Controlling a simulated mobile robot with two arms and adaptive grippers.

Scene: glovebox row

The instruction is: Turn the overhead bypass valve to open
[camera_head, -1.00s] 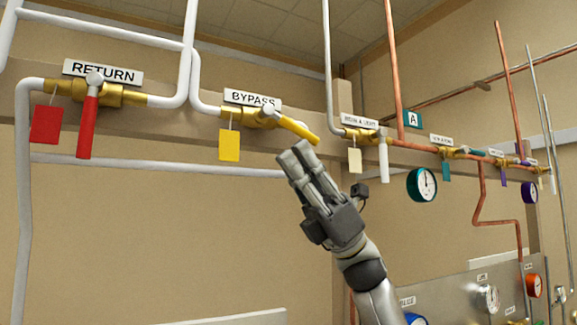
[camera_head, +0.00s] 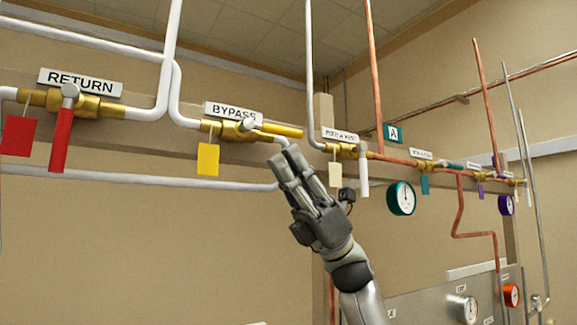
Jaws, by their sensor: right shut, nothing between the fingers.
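The bypass valve (camera_head: 240,128) is a brass body on the white pipe under a BYPASS label (camera_head: 233,112). Its yellow handle (camera_head: 283,130) points right, roughly in line with the pipe. A yellow tag (camera_head: 208,159) hangs at its left. My right gripper (camera_head: 285,157) is shut and empty, with its fingertips pointing up just below the handle's outer end. A small gap shows between the fingertips and the handle. My left gripper is not in view.
The return valve with its red handle (camera_head: 62,140) hangs at the left. A valve with a white handle (camera_head: 364,172) and a teal gauge (camera_head: 401,198) are close right of my gripper. Vertical white and copper pipes rise behind.

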